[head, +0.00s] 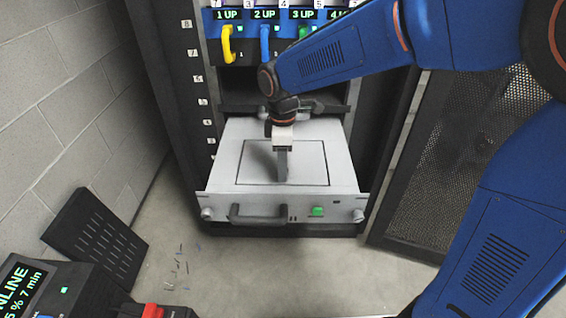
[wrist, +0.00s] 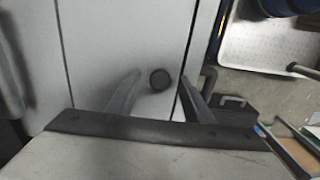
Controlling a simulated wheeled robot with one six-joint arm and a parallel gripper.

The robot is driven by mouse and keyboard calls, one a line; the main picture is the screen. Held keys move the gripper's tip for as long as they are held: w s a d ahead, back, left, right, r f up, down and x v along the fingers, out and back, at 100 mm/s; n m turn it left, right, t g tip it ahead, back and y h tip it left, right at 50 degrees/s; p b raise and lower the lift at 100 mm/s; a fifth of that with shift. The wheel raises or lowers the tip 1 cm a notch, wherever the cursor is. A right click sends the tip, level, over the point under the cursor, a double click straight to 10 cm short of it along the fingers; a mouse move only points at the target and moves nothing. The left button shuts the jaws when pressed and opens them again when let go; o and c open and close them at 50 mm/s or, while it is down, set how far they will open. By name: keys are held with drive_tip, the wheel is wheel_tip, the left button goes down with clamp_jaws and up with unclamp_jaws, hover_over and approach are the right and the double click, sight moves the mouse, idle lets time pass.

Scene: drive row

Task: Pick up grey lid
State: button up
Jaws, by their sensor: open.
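The grey lid (head: 257,172) is a flat panel with a dark outline, set in the top of the pulled-out grey chassis (head: 225,160). In the wrist view the lid (wrist: 115,40) fills the middle, with a small dark round knob (wrist: 160,79) on it. My gripper (head: 282,180) points down over the lid in the head view and hides part of it. In the wrist view my gripper (wrist: 159,84) is open, one finger on each side of the knob. I cannot tell how far the fingertips are above the lid. Nothing is held.
The chassis front has a dark handle (head: 258,213) and a green button (head: 317,211). Coloured cables (head: 228,43) hang above it in the rack. A mesh door (head: 425,160) stands at right. A slotted dark panel (head: 97,238) and a display unit (head: 60,290) are at lower left.

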drive_tip(key=shift+f, duration=0.15)
clamp_jaws()
wheel_tip(320, 180, up, 10)
idle(0.8)
